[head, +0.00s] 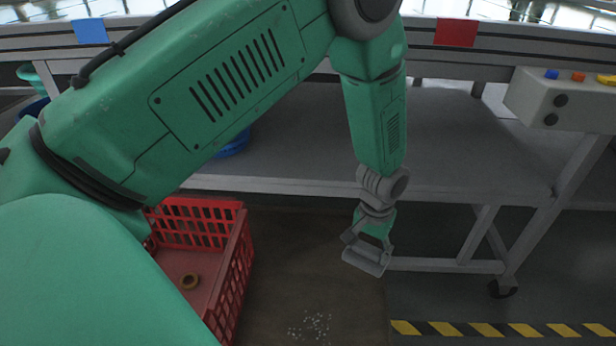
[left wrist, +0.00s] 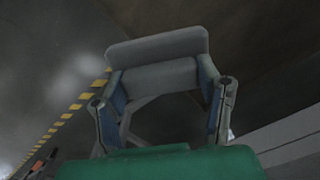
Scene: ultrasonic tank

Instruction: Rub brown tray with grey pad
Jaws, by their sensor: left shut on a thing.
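My left gripper (head: 368,244) is shut on the grey pad (head: 366,264) and holds it out below the wrist. In the left wrist view the pad (left wrist: 158,47) spans the two fingers of the left gripper (left wrist: 160,92). The brown tray (head: 300,265) is a flat dark-brown surface at the bottom middle of the head view. White specks (head: 312,326) lie on it near the bottom edge. The pad shows over the tray's right part. I cannot tell whether it touches. My right gripper is not in view.
A grey table shelf (head: 470,150) with a leg on a caster lies behind. A yellow-black floor stripe (head: 500,329) runs at right. A control box (head: 560,98) is at upper right.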

